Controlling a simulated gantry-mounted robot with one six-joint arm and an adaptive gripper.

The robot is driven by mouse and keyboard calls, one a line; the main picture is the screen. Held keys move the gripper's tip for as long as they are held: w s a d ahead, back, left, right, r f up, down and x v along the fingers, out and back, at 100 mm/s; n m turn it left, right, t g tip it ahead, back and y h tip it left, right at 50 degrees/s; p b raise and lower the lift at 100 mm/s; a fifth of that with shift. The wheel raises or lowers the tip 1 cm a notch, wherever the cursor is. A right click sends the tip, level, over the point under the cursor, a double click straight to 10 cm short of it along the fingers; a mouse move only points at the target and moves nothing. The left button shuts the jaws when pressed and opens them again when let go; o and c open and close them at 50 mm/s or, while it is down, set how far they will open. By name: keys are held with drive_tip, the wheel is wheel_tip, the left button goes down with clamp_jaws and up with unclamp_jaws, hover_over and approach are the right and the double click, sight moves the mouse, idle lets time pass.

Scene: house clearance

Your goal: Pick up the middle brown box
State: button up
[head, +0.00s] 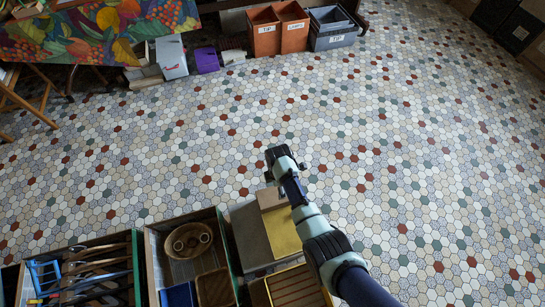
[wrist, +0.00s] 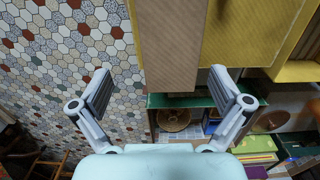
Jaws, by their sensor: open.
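A tan-brown box (head: 270,198) sits just below my gripper in the head view, beside a grey-brown flat box (head: 250,232) and a yellow box (head: 283,235). In the wrist view a ribbed brown box (wrist: 172,45) fills the upper middle, its lower end between the finger lines, with a yellow surface (wrist: 240,35) to its right. I cannot tell for certain which is the middle brown box. My gripper (wrist: 160,83) is open and empty, its fingers apart on either side of the brown box's end. It also shows in the head view (head: 274,158); my arm hides part of the boxes.
An open crate (head: 149,265) with a round wooden bowl (head: 188,240) stands at lower left, beside a crate of tools (head: 90,275). Orange bins (head: 264,35) and a grey bin (head: 333,38) stand at the back. The tiled floor (head: 440,150) is clear at right.

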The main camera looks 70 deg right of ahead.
sight(277, 194)
drive_tip(key=shift+s+a+f, duration=0.2)
drive_tip(key=shift+s+a, duration=0.05)
drive_tip(key=shift+s+a+f+b, duration=0.25)
drive_tip(key=shift+f+b, duration=0.15)
drive_tip(key=shift+f, duration=0.15)
drive_tip(key=shift+s+a+f+b, duration=0.1)
drive_tip(key=shift+a+f+b, duration=0.1)
drive_tip(key=shift+f+b, duration=0.25)
drive_tip(key=shift+w+d+f, duration=0.2)
drive_tip(key=shift+f, duration=0.15)
drive_tip(key=f+b, duration=0.4)
drive_tip(key=f, duration=0.1)
drive_tip(key=shift+w+a+f, duration=0.1)
drive_tip(key=shift+a+f, duration=0.05)
drive_tip(key=shift+a, duration=0.1)
drive_tip(key=c, duration=1.1)
